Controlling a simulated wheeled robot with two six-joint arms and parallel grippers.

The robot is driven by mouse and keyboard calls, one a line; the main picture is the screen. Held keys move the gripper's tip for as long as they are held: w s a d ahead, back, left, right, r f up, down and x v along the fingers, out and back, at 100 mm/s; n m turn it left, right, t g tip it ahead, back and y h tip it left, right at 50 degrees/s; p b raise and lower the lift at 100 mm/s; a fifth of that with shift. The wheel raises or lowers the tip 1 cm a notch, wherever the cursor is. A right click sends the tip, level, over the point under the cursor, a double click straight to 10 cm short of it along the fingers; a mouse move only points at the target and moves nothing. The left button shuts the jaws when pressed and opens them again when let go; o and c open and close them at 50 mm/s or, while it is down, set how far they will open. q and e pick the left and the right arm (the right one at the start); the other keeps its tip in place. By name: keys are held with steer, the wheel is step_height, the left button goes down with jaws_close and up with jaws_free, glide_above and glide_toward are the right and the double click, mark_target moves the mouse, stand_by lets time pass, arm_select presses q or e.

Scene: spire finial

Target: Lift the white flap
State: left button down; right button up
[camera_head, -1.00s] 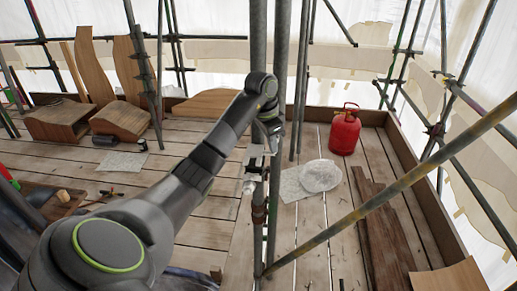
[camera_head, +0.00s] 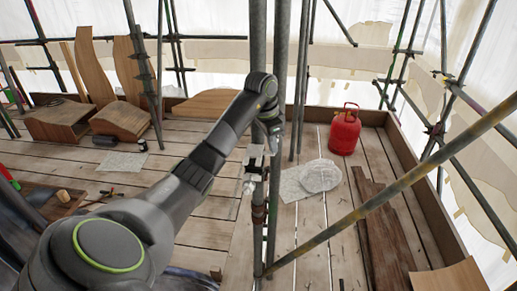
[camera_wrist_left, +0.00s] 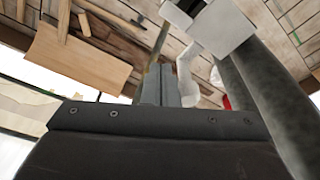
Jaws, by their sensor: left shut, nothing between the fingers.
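A small white box (camera_head: 254,153) sits against the upright scaffold pole (camera_head: 257,228), with a white flap-like piece (camera_head: 249,187) just below it. In the left wrist view the white box (camera_wrist_left: 220,25) is close at the top, and the white curved piece (camera_wrist_left: 187,82) hangs from it. My left gripper (camera_wrist_left: 160,80) is shut and empty, with its grey fingertips just beside this white piece. I cannot tell whether they touch. In the head view the poles and my wrist partly hide the fingertips. My right gripper is not in view.
Several scaffold poles stand close around my left arm, and a diagonal pole (camera_head: 395,188) crosses at right. A red gas bottle (camera_head: 345,131) and clear plastic (camera_head: 320,175) are on the planks. Curved wooden pieces (camera_head: 130,68) stand at the back left.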

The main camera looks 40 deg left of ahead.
mark_target(272, 154)
arm_select(q)
steer(key=shift+f, duration=0.1)
steer(key=shift+f+b, duration=0.45)
steer(key=shift+f, duration=0.35)
steer(key=shift+f+b, duration=0.5)
steer(key=shift+f, duration=0.55)
steer(key=shift+w, duration=0.1)
